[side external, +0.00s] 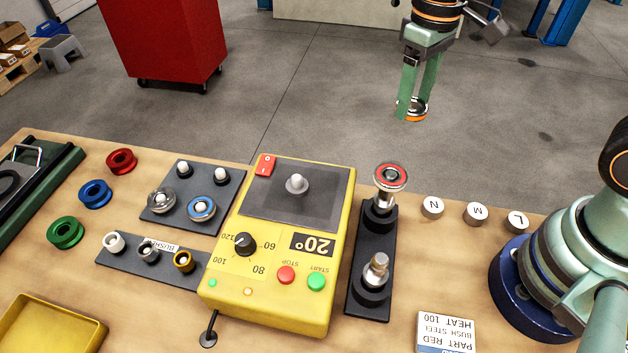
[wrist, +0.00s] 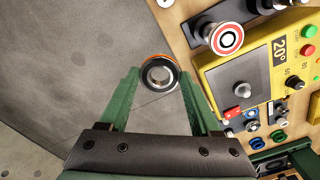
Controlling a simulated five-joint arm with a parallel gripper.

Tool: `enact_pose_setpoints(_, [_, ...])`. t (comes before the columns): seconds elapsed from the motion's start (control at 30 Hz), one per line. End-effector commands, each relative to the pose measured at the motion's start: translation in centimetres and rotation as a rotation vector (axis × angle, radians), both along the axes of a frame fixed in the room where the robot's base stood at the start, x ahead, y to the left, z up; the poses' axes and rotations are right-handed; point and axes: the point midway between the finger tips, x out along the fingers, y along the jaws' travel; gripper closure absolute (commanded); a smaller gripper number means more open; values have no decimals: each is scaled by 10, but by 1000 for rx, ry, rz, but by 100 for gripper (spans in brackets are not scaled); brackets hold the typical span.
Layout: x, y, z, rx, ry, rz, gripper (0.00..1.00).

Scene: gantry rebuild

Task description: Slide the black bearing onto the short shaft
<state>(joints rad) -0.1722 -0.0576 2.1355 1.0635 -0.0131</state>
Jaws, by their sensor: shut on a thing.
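My gripper (side external: 412,106) is shut on a ring-shaped bearing with an orange rim (side external: 413,115), held in the air beyond the table's far edge. In the wrist view my gripper (wrist: 160,82) has the bearing (wrist: 148,75) between its fingertips; its face there is dark and silver with orange at the edge. A grey-black bearing (side external: 161,201) sits on the dark pad, left of a blue-ringed one (side external: 202,208). A black stand (side external: 371,236) carries two shafts. The near, bare metal shaft (side external: 376,267) stands upright; the far one carries a red-ringed wheel (side external: 390,176).
A yellow heater (side external: 215,283) reading 20° stands left of the stand. Red, blue and green spools (side external: 95,194) and a bushing strip (side external: 150,262) lie further left. White N, M and L caps (side external: 476,212) and a printed card (side external: 446,330) lie on the right.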

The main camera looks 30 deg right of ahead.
Motion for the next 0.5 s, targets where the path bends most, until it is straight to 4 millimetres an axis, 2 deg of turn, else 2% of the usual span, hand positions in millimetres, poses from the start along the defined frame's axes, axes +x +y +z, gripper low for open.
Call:
enact_pose_setpoints(0.03, [-7, 20, 0, 0, -1, 68, 100])
enact_pose_setpoints(0.2, [-35, 75, 0, 0, -1, 276, 100])
enact_pose_setpoints(0.5, [-103, 151, -2, 0, -1, 631, 100])
